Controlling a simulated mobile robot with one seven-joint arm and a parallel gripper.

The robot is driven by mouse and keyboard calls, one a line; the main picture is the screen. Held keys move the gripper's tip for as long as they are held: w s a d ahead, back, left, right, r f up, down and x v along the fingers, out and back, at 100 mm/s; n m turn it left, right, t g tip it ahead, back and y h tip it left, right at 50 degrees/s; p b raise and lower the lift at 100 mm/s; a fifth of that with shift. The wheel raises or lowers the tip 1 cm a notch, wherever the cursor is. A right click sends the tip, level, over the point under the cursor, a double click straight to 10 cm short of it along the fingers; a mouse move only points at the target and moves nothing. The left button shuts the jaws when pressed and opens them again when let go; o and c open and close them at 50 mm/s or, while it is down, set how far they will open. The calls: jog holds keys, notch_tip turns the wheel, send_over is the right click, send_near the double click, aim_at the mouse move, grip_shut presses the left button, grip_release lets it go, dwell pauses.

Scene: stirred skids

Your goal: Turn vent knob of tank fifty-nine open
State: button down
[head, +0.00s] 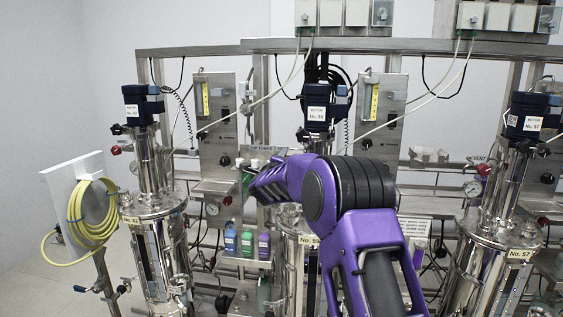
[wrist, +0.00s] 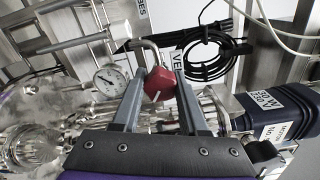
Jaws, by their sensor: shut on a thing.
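Tank fifty-nine is the middle steel vessel in the head view, with its label (head: 309,240) partly covered by my arm. Its dark blue motor (head: 318,114) stands above, and the motor also shows in the wrist view (wrist: 262,128). In the wrist view the red vent knob (wrist: 158,84) sits between the two grey fingers of my gripper (wrist: 158,95), which is shut on it. A pale line on the knob runs at a slant. A "VENT" sign is partly visible behind it. In the head view my purple wrist hides the knob and fingertips.
A round gauge (wrist: 110,79) is close left of the fingers in the wrist view, and black coiled cable (wrist: 208,55) hangs to the right. Coloured bottles (head: 247,243) stand below my wrist. Tanks (head: 158,222) and (head: 500,235) flank the middle one.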

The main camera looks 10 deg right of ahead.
jog(key=n+p, duration=0.1)
jog(key=n, duration=0.5)
jog(key=shift+n, duration=0.3)
jog(key=n+p, duration=0.2)
jog(key=n, duration=0.4)
jog(key=shift+p, duration=0.3)
jog(key=shift+c, duration=2.2)
grip_release()
jog(key=shift+s, duration=0.1)
jog(key=b+v, duration=0.2)
jog(key=v, duration=1.5)
